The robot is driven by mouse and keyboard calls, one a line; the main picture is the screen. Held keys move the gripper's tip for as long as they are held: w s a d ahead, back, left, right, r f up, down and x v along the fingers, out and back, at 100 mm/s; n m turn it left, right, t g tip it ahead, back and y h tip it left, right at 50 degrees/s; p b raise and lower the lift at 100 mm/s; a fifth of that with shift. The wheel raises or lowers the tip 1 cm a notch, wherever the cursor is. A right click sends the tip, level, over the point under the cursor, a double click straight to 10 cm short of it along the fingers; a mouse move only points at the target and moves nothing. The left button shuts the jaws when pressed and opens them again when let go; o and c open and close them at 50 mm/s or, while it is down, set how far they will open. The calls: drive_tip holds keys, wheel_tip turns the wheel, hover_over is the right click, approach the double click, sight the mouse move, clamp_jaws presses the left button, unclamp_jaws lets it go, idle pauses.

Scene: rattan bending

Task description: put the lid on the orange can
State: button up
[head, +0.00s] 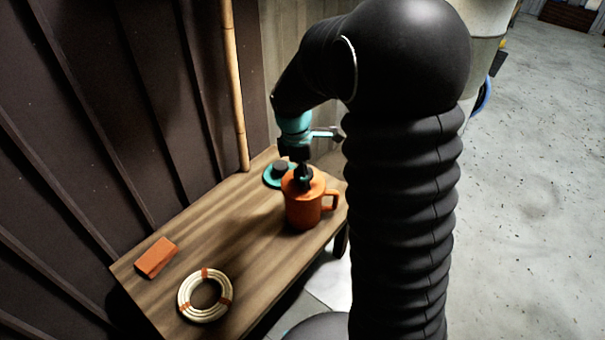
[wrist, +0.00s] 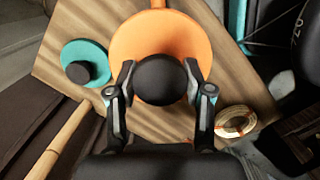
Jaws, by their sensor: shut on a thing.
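The orange can (head: 303,213) stands upright on the wooden table, with its handle to the right in the head view. An orange lid (head: 316,184) with a black knob is at the can's top; it also shows as a wide orange disc in the wrist view (wrist: 160,38). My gripper (head: 303,178) is shut on the black knob (wrist: 160,80), one finger on each side. The lid covers the can's mouth from above. I cannot tell whether it rests fully on the rim or sits slightly above it.
A teal lid (head: 270,180) with a black knob lies on the table behind and left of the can. A rattan coil (head: 187,303) and an orange-red block (head: 156,258) lie toward the near left. A bamboo pole (head: 236,90) stands by the wall. The table's middle is clear.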

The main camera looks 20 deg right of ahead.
drive_tip(key=shift+f+b, duration=0.4)
drive_tip(key=shift+f, duration=0.35)
idle(0.7)
drive_tip(key=o, duration=1.7)
drive_tip(key=shift+r, duration=0.15)
drive_tip(key=shift+w+r+p, duration=0.1)
drive_tip(key=shift+r+p, duration=1.9)
drive_tip(key=shift+r, duration=1.9)
